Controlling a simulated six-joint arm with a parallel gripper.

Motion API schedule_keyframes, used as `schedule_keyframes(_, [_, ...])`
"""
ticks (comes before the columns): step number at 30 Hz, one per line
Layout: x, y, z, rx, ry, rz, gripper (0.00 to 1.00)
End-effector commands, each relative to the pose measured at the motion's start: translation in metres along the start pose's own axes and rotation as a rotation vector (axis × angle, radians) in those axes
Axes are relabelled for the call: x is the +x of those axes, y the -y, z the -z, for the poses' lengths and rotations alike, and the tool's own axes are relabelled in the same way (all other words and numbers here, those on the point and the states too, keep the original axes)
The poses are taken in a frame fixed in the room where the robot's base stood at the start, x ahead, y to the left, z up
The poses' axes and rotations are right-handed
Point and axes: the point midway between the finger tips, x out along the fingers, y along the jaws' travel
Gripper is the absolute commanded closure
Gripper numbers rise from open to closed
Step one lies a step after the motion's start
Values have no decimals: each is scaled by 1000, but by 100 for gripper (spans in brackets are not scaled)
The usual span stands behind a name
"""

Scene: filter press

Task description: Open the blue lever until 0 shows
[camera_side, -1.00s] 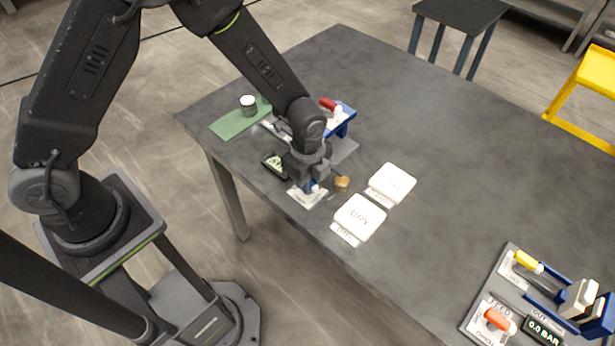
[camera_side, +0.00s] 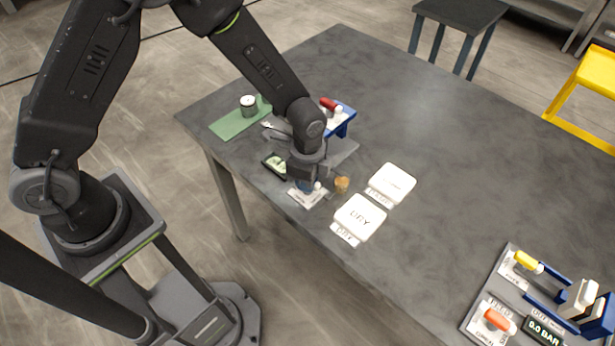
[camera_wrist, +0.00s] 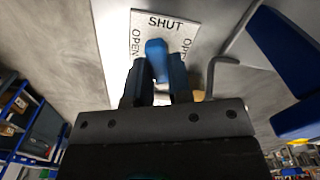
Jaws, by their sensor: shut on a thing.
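The blue lever (camera_wrist: 156,55) stands between my gripper's dark fingers in the wrist view, over a white plate (camera_wrist: 181,22) marked SHUT at the top and OPEN on both sides. My gripper (camera_wrist: 156,82) is shut on the lever. The lever leans slightly left of straight in that view. In the side view my gripper (camera_side: 306,183) is low at the table's near edge, over the plate (camera_side: 300,197), and hides most of the lever. A small dark display (camera_side: 275,164) lies just left of my gripper; its digits are too small to read.
Right of my gripper are a small brown knob (camera_side: 342,184) and two white pads, the nearer marked DRY (camera_side: 360,217). A red-handled blue fixture (camera_side: 345,117) and a green mat (camera_side: 238,121) with a white-topped jar (camera_side: 248,105) lie behind. Another panel stands far right.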

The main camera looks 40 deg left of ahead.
Motion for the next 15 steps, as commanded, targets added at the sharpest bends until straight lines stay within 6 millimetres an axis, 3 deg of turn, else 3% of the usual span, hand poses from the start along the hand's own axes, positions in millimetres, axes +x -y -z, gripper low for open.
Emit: schedule_keyframes(15, [0,0,0,-490,-1,0,100])
